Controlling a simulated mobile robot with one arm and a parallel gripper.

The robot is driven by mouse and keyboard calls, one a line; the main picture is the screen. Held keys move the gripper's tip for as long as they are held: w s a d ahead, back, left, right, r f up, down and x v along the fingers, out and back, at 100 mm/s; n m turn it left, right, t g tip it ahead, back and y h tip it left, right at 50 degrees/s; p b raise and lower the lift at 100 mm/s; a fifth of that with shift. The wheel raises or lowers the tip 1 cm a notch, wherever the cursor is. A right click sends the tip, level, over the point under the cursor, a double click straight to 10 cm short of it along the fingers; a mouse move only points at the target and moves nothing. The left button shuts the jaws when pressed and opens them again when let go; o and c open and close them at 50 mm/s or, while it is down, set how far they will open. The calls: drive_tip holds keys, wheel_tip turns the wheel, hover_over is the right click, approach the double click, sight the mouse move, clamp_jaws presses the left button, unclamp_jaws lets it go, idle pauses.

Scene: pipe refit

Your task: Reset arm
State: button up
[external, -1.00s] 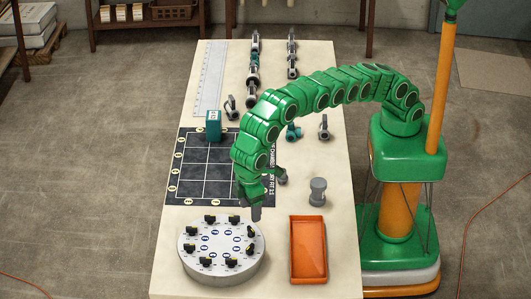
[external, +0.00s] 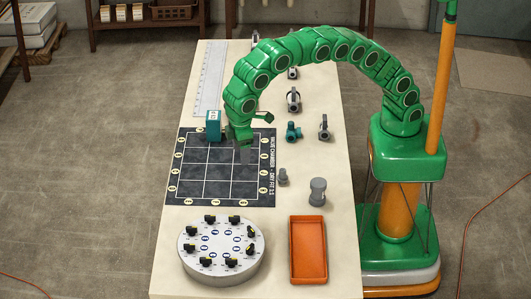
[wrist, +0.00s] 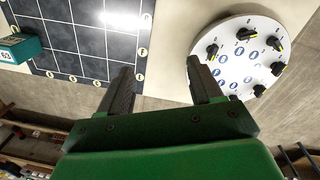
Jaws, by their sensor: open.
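My gripper (external: 257,137) hangs at the end of my green arm, over the upper right part of the dark grid mat (external: 208,187). In the wrist view my gripper (wrist: 160,72) has its two dark fingers spread apart with nothing between them. The mat's edge and the round white dial plate (wrist: 235,28) show beyond the fingers. The arm arches high over the table from my base on the right.
The dial plate (external: 222,272) carries several black knobs. An orange tray (external: 294,270) is empty. A grey cylinder (external: 317,192), a small grey fitting (external: 283,177), a teal valve (external: 293,131) and other fittings stand on the right.

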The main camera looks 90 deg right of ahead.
drive_tip(key=s+d+r+m, duration=0.1)
drive_tip(key=s+d+r, duration=0.25)
drive_tip(key=d, duration=0.65)
drive_tip(key=s+d+r+m, duration=0.1)
drive_tip(key=s+d+r, duration=0.1)
drive_tip(key=s+d, duration=0.5)
drive_tip(key=s+d+r+m, duration=0.1)
drive_tip(key=s+d+r, duration=0.1)
drive_tip(key=d, duration=1)
drive_tip(key=s+d+f, duration=0.1)
drive_tip(key=s+d, duration=0.3)
drive_tip(key=s, duration=0.5)
drive_tip(key=s+d+f+g, duration=0.1)
drive_tip(key=s+d, duration=0.4)
drive_tip(key=s, duration=0.5)
drive_tip(key=s+d+f+m, duration=0.1)
drive_tip(key=s+d+f, duration=0.2)
drive_tip(key=s, duration=0.7)
drive_tip(key=shift+s+d+f+g+y, duration=0.3)
drive_tip(key=shift+d+g, duration=0.1)
drive_tip(key=shift+d, duration=0.4)
drive_tip(key=shift+w, duration=0.1)
